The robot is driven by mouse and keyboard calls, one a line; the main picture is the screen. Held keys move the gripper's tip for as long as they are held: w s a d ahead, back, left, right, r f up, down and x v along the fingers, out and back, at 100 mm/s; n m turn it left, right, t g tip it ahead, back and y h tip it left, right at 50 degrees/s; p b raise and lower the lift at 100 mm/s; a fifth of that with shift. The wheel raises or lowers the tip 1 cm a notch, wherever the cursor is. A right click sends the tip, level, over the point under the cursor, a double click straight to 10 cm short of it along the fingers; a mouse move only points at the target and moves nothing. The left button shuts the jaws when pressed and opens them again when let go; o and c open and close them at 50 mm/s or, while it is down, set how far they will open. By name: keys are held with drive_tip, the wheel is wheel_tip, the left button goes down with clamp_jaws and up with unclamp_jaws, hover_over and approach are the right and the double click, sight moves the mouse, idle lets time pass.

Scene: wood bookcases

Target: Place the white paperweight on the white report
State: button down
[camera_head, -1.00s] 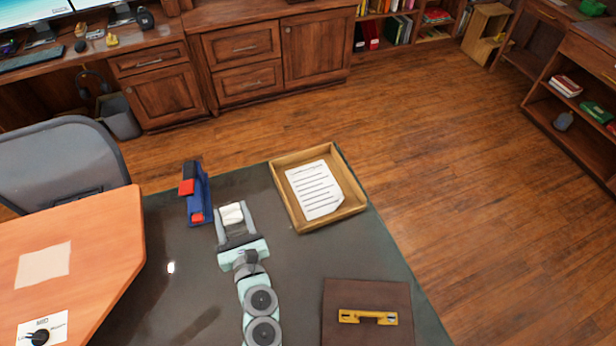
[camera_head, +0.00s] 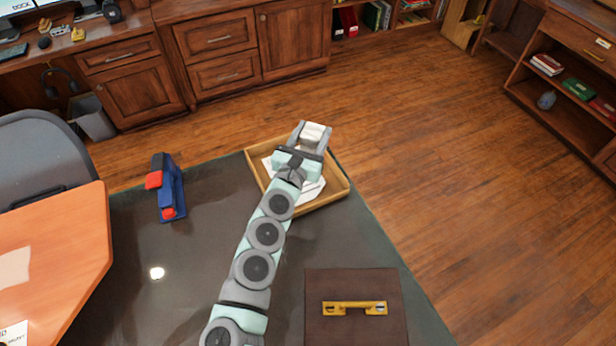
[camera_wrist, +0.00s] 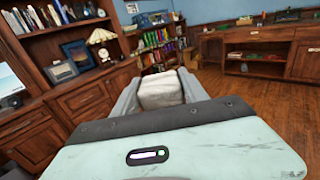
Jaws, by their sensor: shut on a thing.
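My gripper (camera_head: 312,137) is shut on the white paperweight (camera_head: 313,132), a small pale block between its two grey fingers. The paperweight also shows between the fingers in the wrist view (camera_wrist: 160,91). In the head view, gripper and paperweight are over the far part of the wooden tray; their height above it is hard to tell. The white report (camera_head: 312,190) lies in the tray and is mostly hidden under my gripper and wrist. Only its edges show.
The wooden tray (camera_head: 335,196) has low walls and sits at the dark table's far right corner. A blue and red tool (camera_head: 168,188) stands to the left. A brown briefcase (camera_head: 353,300) with a yellow handle lies in front. Bare dark tabletop (camera_head: 215,185) lies between.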

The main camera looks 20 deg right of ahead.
drive_tip(key=shift+f+b, duration=3.85)
drive_tip(key=shift+f, duration=4)
drive_tip(key=shift+f+b, duration=0.3)
drive_tip(key=c, duration=0.6)
unclamp_jaws()
drive_tip(key=shift+r, duration=0.1)
drive_tip(key=shift+r, duration=0.1)
drive_tip(key=p+v, duration=0.1)
drive_tip(key=v, duration=1.1)
drive_tip(key=shift+p, duration=0.4)
